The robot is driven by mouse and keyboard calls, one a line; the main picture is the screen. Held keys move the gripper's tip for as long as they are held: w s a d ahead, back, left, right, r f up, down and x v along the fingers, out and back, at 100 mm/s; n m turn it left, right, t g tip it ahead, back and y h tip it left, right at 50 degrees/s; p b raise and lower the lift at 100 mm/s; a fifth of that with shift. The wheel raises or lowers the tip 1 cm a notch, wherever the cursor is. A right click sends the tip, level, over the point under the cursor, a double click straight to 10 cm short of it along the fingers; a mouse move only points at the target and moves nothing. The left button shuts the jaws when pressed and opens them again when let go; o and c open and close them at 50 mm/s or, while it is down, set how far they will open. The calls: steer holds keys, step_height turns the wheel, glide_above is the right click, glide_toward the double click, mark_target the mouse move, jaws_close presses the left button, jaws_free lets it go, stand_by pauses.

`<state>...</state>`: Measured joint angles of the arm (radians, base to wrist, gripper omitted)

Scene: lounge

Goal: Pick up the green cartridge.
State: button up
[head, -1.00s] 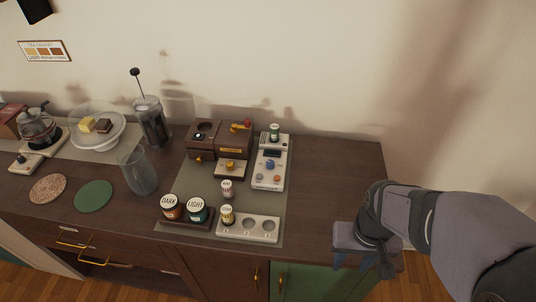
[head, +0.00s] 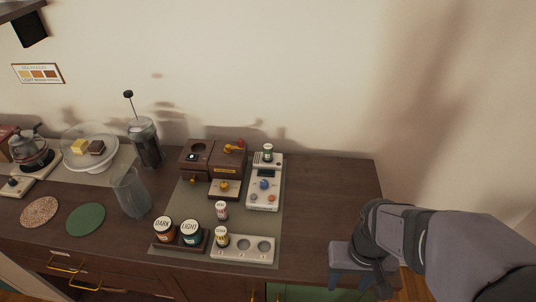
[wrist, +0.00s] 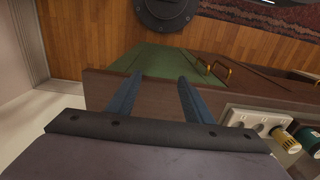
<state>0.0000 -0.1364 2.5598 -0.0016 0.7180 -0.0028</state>
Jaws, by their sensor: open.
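The green cartridge (head: 267,153) is small, with a pale top and a green band. It stands upright at the back end of the white machine (head: 264,196) in the head view. My gripper (head: 360,283) is at the counter's right front edge, well to the right and in front of the cartridge. In the wrist view its two blue fingers (wrist: 160,80) are apart with nothing between them. The green cartridge does not show in the wrist view.
A white three-hole rack (head: 243,259) holds a yellow cartridge (head: 222,237); a red-banded cartridge (head: 221,210) stands behind it. Labelled jars (head: 163,229) and a brown grinder-like machine (head: 227,158) are to the left. The counter right of the white machine (head: 325,205) is clear.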

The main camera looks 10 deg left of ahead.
steer(key=w+a+r+t+p, duration=0.1)
steer(key=w+a+r, duration=0.1)
steer(key=w, duration=0.5)
steer(key=w+a+r+p, duration=0.1)
steer(key=w+r, duration=0.2)
steer(key=w, duration=0.4)
step_height(320, 180, up, 3)
steer(key=n+t+p, duration=0.2)
steer(key=t+p, duration=0.1)
glide_above(268, 147)
steer(key=s, duration=0.2)
steer(key=shift+y, duration=0.3)
steer(key=shift+p+x, duration=2.3)
steer(key=shift+x, duration=1.15)
steer(key=shift+d, duration=0.15)
steer(key=c, duration=1.1)
